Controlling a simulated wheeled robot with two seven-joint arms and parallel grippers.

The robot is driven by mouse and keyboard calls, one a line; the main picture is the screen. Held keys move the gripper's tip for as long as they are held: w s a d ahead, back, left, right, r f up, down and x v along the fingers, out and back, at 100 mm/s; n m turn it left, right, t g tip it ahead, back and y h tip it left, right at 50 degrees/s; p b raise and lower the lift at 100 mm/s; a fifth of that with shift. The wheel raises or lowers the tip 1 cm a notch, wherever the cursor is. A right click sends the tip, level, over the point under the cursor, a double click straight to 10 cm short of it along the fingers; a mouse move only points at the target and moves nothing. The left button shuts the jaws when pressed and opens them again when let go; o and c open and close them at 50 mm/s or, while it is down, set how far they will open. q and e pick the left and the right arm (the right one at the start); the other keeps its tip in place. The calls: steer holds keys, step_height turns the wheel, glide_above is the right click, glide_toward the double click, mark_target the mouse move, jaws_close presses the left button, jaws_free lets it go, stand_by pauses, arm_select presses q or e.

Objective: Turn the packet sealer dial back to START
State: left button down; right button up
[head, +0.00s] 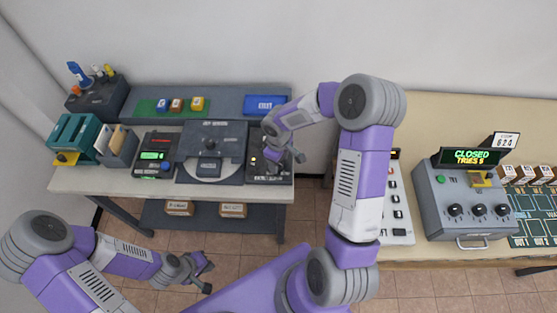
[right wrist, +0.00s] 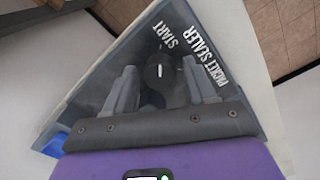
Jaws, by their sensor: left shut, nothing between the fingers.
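The packet sealer (head: 283,178) is a dark box at the right end of the left table; it fills much of the right wrist view (right wrist: 92,82). Its round black dial (right wrist: 160,72) has a short white mark. The word START is printed just above and right of the dial, in white. My right gripper (head: 286,157) is over the sealer and hides the dial in the head view. In the right wrist view its two fingers stand apart, one on each side of the dial; contact cannot be told. My left gripper (head: 203,270) is shut and empty, low in front of the table.
A grey machine (head: 212,150) with a round plate stands left of the sealer. A blue box (head: 264,104) is on the shelf behind. On the right table are a white panel (head: 396,200) and a grey console (head: 466,205) reading CLOSED. A floor gap separates the tables.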

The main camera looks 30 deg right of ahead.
steer(key=shift+o, duration=0.4)
steer(key=shift+r, duration=0.1)
step_height(320, 180, up, 7)
steer(key=shift+a+r+p, duration=0.1)
steer(key=shift+r+p, duration=0.1)
steer(key=shift+p, duration=0.55)
